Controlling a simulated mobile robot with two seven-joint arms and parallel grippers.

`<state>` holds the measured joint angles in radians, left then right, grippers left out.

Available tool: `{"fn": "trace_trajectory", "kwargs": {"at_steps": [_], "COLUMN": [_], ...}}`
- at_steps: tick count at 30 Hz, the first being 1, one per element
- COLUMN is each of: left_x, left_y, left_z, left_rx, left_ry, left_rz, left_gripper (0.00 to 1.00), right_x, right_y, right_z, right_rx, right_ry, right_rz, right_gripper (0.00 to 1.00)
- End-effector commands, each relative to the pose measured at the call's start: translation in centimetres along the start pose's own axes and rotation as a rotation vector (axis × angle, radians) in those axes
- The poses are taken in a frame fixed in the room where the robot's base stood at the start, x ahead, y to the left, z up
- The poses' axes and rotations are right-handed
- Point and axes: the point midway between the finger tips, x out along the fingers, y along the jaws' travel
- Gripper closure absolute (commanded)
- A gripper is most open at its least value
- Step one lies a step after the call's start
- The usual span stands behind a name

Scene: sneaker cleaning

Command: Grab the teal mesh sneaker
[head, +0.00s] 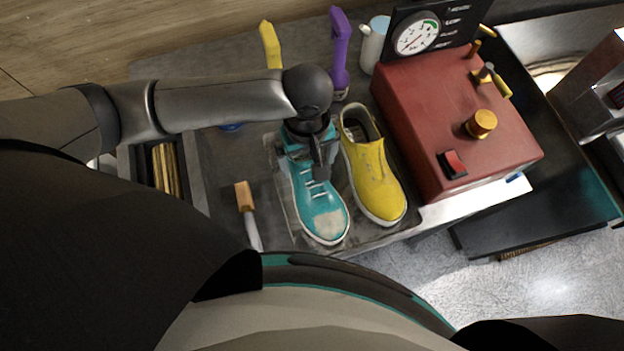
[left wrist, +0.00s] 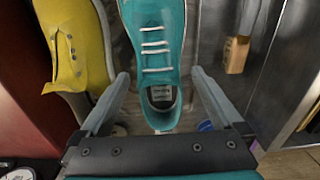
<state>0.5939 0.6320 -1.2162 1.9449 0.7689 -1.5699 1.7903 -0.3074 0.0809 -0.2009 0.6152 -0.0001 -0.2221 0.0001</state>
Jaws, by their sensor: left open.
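The teal sneaker (head: 318,207) with white laces and a pale toe patch lies on the grey work surface in the head view, toe toward me. My left gripper (head: 318,160) is above its heel end and hides part of it. In the left wrist view the teal sneaker (left wrist: 155,50) shows its laces and open collar. The open left fingers (left wrist: 160,90) stand on either side of its heel end, with visible gaps. I cannot tell their exact height over it. My right gripper is not in view.
A yellow shoe (head: 372,175) lies close beside the teal one on the right. A red machine (head: 445,120) with a gauge stands further right. A wooden-handled tool (head: 246,205) lies to the left. Purple (head: 339,55) and yellow (head: 270,45) handles are behind.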

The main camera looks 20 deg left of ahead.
Motion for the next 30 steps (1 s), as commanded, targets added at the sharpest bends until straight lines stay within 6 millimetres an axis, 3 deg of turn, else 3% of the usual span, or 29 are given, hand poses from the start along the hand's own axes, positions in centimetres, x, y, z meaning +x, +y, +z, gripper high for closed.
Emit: {"fn": "trace_trajectory", "kwargs": {"at_steps": [7,15,24,30], "left_x": [1.9,5.6,6.0,6.0], "left_y": [0.1,0.1,0.2,0.1], "left_z": [0.2,0.6,0.6,0.6], "left_rx": [0.001,0.0,0.002,0.001], "left_ry": [0.0,0.002,0.002,0.001], "left_rz": [0.0,-0.001,0.002,0.001], "left_gripper": [0.0,0.0,0.0,0.22], "right_x": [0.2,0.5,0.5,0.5], "right_y": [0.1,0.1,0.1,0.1], "right_z": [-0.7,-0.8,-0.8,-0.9], "right_rx": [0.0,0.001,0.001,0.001], "right_ry": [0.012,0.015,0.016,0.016], "right_rz": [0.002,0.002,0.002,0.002], "right_gripper": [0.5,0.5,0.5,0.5]}}
